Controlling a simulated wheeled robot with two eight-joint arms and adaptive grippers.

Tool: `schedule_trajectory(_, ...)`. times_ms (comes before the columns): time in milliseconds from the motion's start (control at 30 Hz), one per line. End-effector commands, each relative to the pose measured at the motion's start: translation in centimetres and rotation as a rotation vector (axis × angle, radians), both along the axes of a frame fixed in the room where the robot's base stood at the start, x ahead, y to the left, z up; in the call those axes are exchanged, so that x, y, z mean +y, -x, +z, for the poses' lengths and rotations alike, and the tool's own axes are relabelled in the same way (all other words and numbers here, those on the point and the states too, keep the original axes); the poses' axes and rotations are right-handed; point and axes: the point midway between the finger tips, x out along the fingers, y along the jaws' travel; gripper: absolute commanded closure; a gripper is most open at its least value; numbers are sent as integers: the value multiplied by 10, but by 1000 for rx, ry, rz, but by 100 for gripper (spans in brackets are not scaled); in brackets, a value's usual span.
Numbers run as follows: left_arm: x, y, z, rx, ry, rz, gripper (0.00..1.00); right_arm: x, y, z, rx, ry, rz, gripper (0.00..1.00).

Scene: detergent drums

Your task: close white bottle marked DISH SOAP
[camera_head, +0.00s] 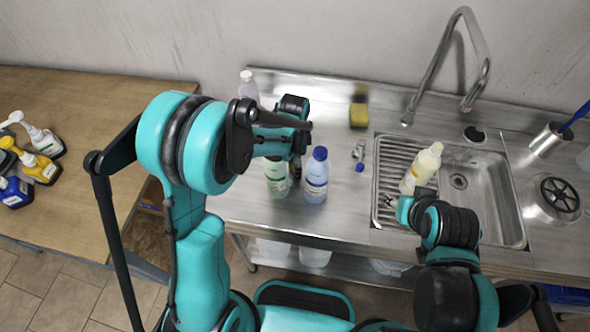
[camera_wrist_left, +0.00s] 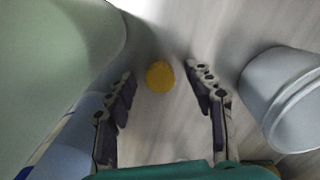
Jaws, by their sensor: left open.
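A cream-white bottle (camera_head: 422,170) is in the sink area in the head view, leaning to the upper right; no lettering is readable on it. My right gripper (camera_head: 408,207) is at its lower end, and I cannot tell whether its fingers hold it. My left gripper (camera_head: 297,165) is over the counter beside the green and blue bottles, partly hidden by its own arm. In the left wrist view its fingers (camera_wrist_left: 165,100) are open and apart. A round yellow cap-like disc (camera_wrist_left: 159,76) shows between them, lying on the grey surface, not touched.
A green bottle (camera_head: 276,178) and a blue-capped bottle (camera_head: 315,177) stand close to my left gripper. A white-capped bottle (camera_head: 248,88), a sponge (camera_head: 359,115) and a faucet (camera_head: 470,50) are behind. A whitish round object (camera_wrist_left: 285,98) is right of the fingers. Pump bottles (camera_head: 42,145) stand far left.

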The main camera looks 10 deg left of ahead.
Motion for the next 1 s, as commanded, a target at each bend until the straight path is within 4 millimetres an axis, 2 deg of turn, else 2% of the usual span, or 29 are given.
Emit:
schedule_trajectory(267, 0, 0, 1, 0, 0, 0, 46, 0, 0, 1, 0, 0, 0, 58)
schedule_trajectory(467, 0, 0, 1, 0, 0, 0, 78, 0, 0, 1, 0, 0, 0, 58)
schedule_trajectory(500, 0, 0, 1, 0, 0, 0, 79, 0, 0, 1, 0, 0, 0, 58)
schedule_trajectory(833, 0, 0, 3, 0, 0, 0, 79, 0, 0, 2, 0, 0, 0, 58)
schedule_trajectory(1000, 0, 0, 24, 0, 0, 0, 79, 0, 0, 10, 0, 0, 0, 58)
